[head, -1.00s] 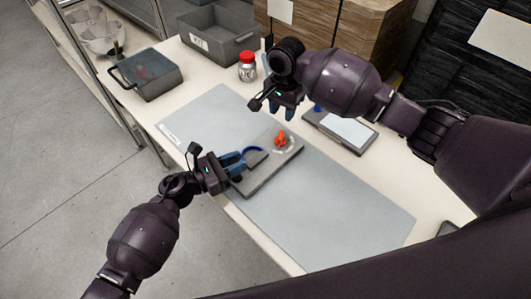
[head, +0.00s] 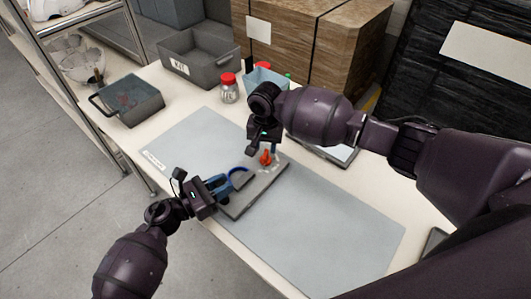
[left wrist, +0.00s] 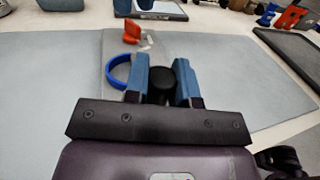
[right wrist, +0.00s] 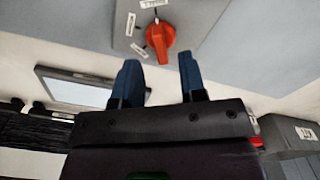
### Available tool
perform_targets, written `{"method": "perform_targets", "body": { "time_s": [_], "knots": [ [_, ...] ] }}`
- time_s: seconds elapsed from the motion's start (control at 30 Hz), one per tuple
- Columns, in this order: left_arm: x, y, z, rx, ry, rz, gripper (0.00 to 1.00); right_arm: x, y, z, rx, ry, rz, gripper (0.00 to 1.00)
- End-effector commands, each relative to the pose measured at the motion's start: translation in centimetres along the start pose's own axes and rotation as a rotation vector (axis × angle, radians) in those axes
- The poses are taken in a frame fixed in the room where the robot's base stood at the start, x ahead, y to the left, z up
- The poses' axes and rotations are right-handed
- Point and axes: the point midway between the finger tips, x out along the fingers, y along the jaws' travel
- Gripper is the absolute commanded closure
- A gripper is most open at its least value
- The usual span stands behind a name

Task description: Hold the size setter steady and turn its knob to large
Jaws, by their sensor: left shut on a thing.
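The size setter (head: 258,188) is a flat grey plate on the mat, with an orange knob (head: 266,158) at its far end and a blue ring (head: 237,175) nearer my left gripper. My left gripper (head: 224,187) is shut on the setter's near end; in the left wrist view its blue fingers close on a round black grip (left wrist: 163,82). My right gripper (right wrist: 160,75) is open and empty, just above and beside the knob, which shows beyond its fingertips in the right wrist view (right wrist: 160,40). White labels surround the knob, too small to read.
The setter rests on a grey mat (head: 310,240) on a white table. A tablet (head: 340,153), a red-capped jar (head: 229,88), a grey bin (head: 202,60) and a dark tray (head: 128,102) stand around it. Cardboard boxes (head: 310,40) are behind.

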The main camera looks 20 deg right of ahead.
Motion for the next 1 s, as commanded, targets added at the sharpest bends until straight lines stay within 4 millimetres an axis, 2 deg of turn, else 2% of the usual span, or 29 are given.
{"method": "perform_targets", "body": {
  "time_s": [0.1, 0.3, 0.67, 0.77, 0.93, 1.0],
  "knots": [
    [0.0, 0.0, 0.0, 0.0, 0.0, 0.0, 1.0, 1.8, 0.0, 0.0, 0.0, 0.0, 0.001, 0.62],
    [0.0, 0.0, 0.0, 0.0, 0.0, 0.0, 1.0, 3.6, 0.0, 0.0, 0.0, 0.0, 0.001, 0.62],
    [0.0, 0.0, 0.0, 0.0, 0.0, 0.0, 1.0, 4.1, 0.0, 0.0, 0.0, 0.001, -0.001, 0.62],
    [0.0, 0.0, 0.0, 0.0, 0.0, 0.0, 1.0, 4.1, 0.0, 0.0, 0.0, 0.001, -0.001, 0.74],
    [0.0, 0.0, 0.0, 0.0, 0.0, 0.0, 1.0, 4.1, 0.0, 0.0, 0.0, 0.001, 0.0, 1.0],
    [0.0, 0.0, 0.0, 0.0, 0.0, 0.0, 1.0, 4.1, 0.0, 0.0, 0.0, 0.001, 0.0, 1.0]
  ]
}}
